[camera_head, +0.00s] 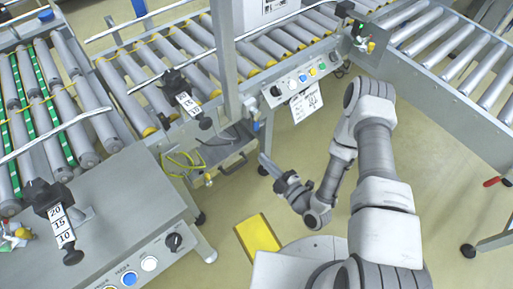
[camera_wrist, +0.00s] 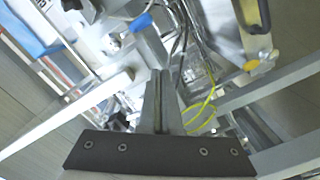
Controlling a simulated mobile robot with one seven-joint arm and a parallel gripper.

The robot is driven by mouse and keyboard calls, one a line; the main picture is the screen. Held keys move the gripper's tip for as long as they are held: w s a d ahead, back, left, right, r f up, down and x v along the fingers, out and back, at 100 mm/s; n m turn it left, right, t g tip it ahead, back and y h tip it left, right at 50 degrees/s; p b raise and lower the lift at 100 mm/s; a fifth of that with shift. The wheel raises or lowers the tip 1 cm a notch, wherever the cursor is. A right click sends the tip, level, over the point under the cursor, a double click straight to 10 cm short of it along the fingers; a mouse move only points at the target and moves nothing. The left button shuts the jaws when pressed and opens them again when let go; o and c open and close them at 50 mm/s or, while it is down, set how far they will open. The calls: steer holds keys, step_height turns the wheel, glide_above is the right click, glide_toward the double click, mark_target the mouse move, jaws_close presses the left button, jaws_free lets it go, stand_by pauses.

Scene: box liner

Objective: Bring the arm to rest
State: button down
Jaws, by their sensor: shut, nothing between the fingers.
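My gripper (camera_head: 267,162) is in the middle of the head view, over the open floor below the roller conveyor. It points up and to the left, towards the machine frame. My arm is folded, with its elbow high at the right and the forearm coming back down to the wrist. In the wrist view the two fingers of my gripper (camera_wrist: 160,78) stand together at the centre, shut with nothing between them. No object touches the fingers in either view.
A roller conveyor (camera_head: 180,62) runs along the back, with a control panel (camera_head: 306,76) on its side. A metal cabinet (camera_head: 120,215) stands left and another roller line (camera_head: 455,55) right. A yellow plate (camera_head: 257,235) lies below my gripper. Yellow cables (camera_wrist: 203,110) hang near the frame.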

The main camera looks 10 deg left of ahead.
steer(key=shift+s+d, duration=0.4)
